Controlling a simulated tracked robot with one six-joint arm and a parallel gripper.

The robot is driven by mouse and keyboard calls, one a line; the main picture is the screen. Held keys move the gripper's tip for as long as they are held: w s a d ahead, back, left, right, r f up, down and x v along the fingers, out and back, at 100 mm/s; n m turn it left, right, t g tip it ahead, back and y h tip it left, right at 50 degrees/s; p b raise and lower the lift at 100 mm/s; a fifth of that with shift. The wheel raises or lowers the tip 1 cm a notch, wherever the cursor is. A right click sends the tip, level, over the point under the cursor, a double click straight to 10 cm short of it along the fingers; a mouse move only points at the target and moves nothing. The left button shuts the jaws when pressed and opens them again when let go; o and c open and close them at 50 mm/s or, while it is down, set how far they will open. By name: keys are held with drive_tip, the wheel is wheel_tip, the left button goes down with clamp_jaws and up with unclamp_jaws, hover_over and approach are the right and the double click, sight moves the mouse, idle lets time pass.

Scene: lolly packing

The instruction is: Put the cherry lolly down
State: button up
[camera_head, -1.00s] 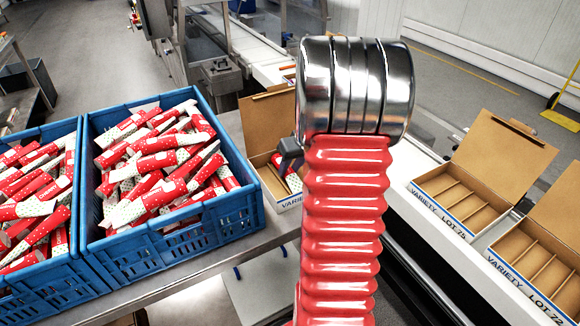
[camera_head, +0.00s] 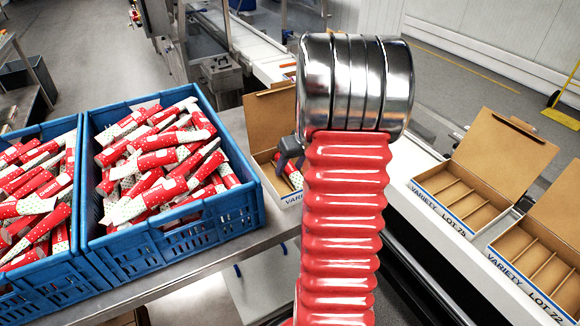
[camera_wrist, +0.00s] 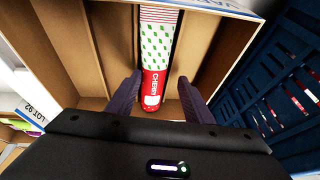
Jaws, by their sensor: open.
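The cherry lolly (camera_wrist: 156,62), in a red, white and green-dotted wrapper marked CHERRY, lies in a compartment of a cardboard variety box (camera_wrist: 96,51). In the head view the lolly (camera_head: 291,174) shows partly in the box (camera_head: 291,200) behind my arm. My gripper (camera_wrist: 160,88) is open in the wrist view, with one dark finger on each side of the lolly's red end and gaps between. In the head view only a bit of my gripper (camera_head: 289,149) shows; my red arm hides most of it.
Two blue crates of wrapped lollies, one at the far left (camera_head: 30,290) and one beside the box (camera_head: 187,240), stand on the metal table.

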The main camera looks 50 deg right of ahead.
drive_tip(key=shift+r, duration=0.3)
drive_tip(key=v, duration=1.2)
drive_tip(key=shift+r, duration=0.2)
idle(0.6)
